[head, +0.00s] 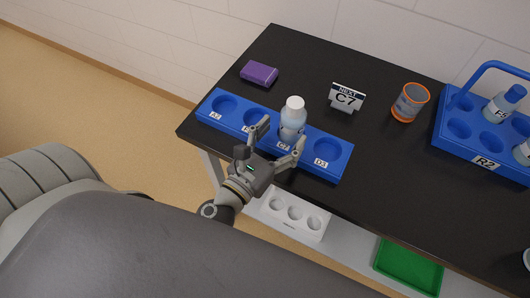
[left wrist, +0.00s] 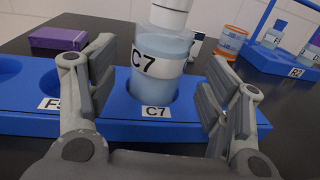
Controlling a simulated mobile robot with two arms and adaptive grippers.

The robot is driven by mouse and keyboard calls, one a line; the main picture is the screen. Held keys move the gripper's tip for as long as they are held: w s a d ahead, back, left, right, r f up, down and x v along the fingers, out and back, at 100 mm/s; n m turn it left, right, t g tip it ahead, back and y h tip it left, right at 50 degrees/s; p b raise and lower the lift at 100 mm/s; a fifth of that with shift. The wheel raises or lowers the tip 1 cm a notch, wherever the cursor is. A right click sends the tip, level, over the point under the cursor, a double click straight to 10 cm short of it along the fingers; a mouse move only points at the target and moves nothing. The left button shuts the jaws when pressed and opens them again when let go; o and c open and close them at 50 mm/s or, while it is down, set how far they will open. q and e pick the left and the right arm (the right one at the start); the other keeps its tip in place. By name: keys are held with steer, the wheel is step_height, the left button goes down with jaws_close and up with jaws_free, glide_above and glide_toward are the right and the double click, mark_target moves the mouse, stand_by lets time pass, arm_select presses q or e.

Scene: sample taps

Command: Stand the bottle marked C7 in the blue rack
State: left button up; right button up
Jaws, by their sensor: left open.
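The bottle marked C7 (head: 293,119) is clear with pale blue liquid and a white cap. It stands upright in the hole labelled C7 of the long blue rack (head: 221,118), and its C7 label shows in the left wrist view (left wrist: 158,62). My left gripper (head: 281,135) is open, with one finger on each side of the bottle. In the left wrist view there are gaps between the fingers and the bottle. The rack's other holes look empty; the one beside C7 is partly hidden by a finger. My right gripper is not in view.
A "NEXT C7" sign (head: 347,97), a purple box (head: 259,73) and an orange-rimmed cup (head: 410,101) stand behind the rack. A blue carrier marked R2 (head: 457,146) holds bottles at right. Below the black table are a white holder (head: 294,213) and green tray (head: 408,268).

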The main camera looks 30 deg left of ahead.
arm_select(q)
steer(key=s+b, duration=0.2)
steer(key=s, duration=0.1)
steer(key=s+b, duration=0.1)
steer(key=s, duration=0.1)
steer(key=shift+s+a+f, duration=0.1)
steer(key=shift+a+f, duration=0.2)
steer(key=shift+a, duration=0.1)
steer(key=shift+s+a+r+b, duration=0.1)
steer(key=shift+s+r+b, duration=0.15)
steer(key=shift+s+b, duration=0.4)
